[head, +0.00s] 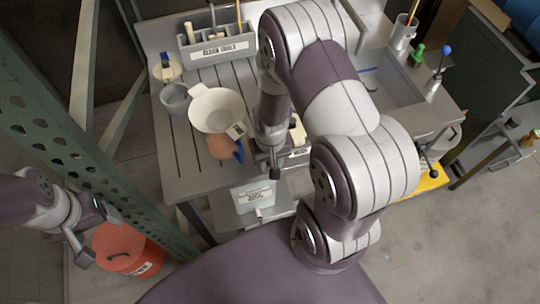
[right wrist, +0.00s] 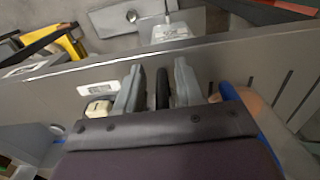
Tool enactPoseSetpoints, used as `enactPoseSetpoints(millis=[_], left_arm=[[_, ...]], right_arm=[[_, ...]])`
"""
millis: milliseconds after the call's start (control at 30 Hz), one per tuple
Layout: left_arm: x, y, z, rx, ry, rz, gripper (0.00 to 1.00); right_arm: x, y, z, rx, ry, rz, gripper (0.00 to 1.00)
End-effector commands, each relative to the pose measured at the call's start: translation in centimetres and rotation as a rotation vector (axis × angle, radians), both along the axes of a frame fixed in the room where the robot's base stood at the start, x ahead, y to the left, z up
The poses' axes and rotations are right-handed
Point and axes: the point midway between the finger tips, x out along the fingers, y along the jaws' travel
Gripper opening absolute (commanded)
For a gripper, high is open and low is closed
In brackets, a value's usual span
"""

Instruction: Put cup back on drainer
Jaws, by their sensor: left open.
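An orange-brown cup with a blue part (head: 224,147) is on the slatted grey drainer top (head: 187,150), near its front edge. A large cream cup or bowl (head: 217,108) and a grey cup (head: 174,98) stand behind it. My right gripper (head: 269,160) is just right of the orange-brown cup, low over the front edge. In the right wrist view its fingers (right wrist: 158,88) are apart, with a dark rod-like piece between them that touches neither. The orange-brown cup (right wrist: 262,108) shows outside the fingers there. My left gripper (head: 84,247) is open and empty, away from the bench.
A grey tool caddy (head: 218,47) stands at the back. A sink (head: 395,85) lies to the right, partly hidden by my right arm. A white labelled box (head: 254,196) is below the front edge. An orange-red bucket (head: 128,250) and a green rack post (head: 100,170) are at left.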

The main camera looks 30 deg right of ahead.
Motion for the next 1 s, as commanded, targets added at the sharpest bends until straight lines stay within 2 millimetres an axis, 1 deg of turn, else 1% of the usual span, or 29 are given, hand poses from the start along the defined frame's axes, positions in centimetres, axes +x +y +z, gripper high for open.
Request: enactPoseSetpoints(millis=[67, 300, 400, 567, 700, 800, 900, 1000], left_arm=[[0.0, 0.0, 0.0, 0.000, 0.000, 0.000, 0.77], [0.0, 0.0, -0.2, 0.000, 0.000, 0.000, 0.77], [0.0, 0.0, -0.3, 0.000, 0.000, 0.000, 0.77], [0.0, 0.0, -0.3, 0.000, 0.000, 0.000, 0.77], [0.0, 0.0, -0.3, 0.000, 0.000, 0.000, 0.77], [0.0, 0.0, -0.3, 0.000, 0.000, 0.000, 0.77], [0.0, 0.0, -0.3, 0.000, 0.000, 0.000, 0.77], [0.0, 0.0, -0.3, 0.000, 0.000, 0.000, 0.77]], right_arm=[[0.1, 0.0, 1.2, 0.000, -0.005, 0.000, 0.37], [0.0, 0.0, 7.5, -0.001, -0.009, 0.001, 0.37], [-0.1, 0.0, 9.6, 0.000, -0.006, 0.001, 0.37], [-0.2, 0.2, 11.7, -0.001, -0.006, 0.011, 0.37], [-0.9, 2.0, 14.0, -0.003, -0.039, 0.119, 0.37], [-1.7, 3.3, 15.1, -0.005, -0.069, 0.204, 0.37], [-2.2, 4.0, 15.6, -0.005, -0.086, 0.252, 0.37], [-2.3, 4.1, 15.7, -0.006, -0.092, 0.265, 0.37]])
